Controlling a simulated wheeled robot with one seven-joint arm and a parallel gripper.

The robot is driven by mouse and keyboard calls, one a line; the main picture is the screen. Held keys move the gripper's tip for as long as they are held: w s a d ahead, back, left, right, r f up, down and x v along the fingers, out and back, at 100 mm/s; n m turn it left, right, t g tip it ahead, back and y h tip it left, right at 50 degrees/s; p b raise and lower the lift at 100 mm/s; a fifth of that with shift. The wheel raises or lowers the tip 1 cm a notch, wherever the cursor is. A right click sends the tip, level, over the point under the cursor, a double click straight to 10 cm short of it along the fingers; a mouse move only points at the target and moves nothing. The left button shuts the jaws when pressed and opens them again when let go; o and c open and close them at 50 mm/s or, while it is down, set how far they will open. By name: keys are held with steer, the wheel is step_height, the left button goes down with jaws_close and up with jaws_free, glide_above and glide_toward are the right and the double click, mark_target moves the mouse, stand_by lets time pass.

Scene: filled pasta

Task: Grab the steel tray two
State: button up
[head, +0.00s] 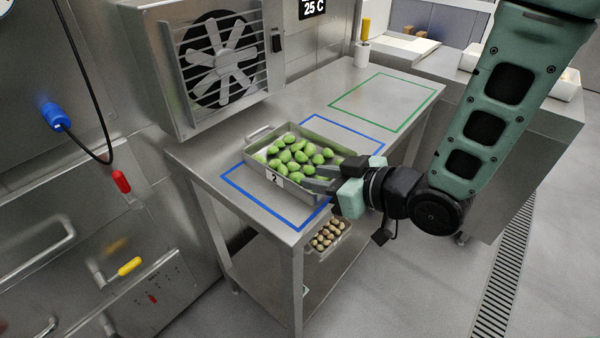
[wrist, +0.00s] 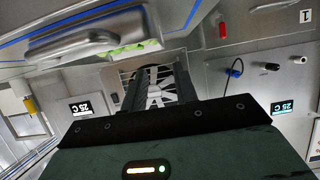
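Steel tray two (head: 294,190) is a shallow steel tray with a "2" label, holding several green filled pasta pieces (head: 300,152). It sits on the steel table within a blue outline. My gripper (head: 314,178) is at the tray's right side in the head view, its fingers pointing left over or beside the rim; contact cannot be told. In the wrist view, the two dark fingers (wrist: 156,78) stand apart with nothing visible between them. A metal handle of the tray (wrist: 85,45) shows to their upper left. The tray's right-hand handle is hidden in the head view.
A fan unit (head: 215,62) stands behind the tray. A tray of small pale pieces (head: 328,236) is on the lower shelf.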

mark_target(280, 174)
steer(key=b, duration=0.2)
steer(key=shift+w+a+f+b, duration=0.2)
steer(key=shift+a+f+b, duration=0.05)
steer(key=shift+f+b, duration=0.1)
steer(key=shift+w+a, duration=0.15)
steer(key=shift+a, duration=0.1)
steer(key=p+x, duration=0.2)
steer(key=x, duration=0.7)
steer(key=shift+a, duration=0.3)
jaws_close()
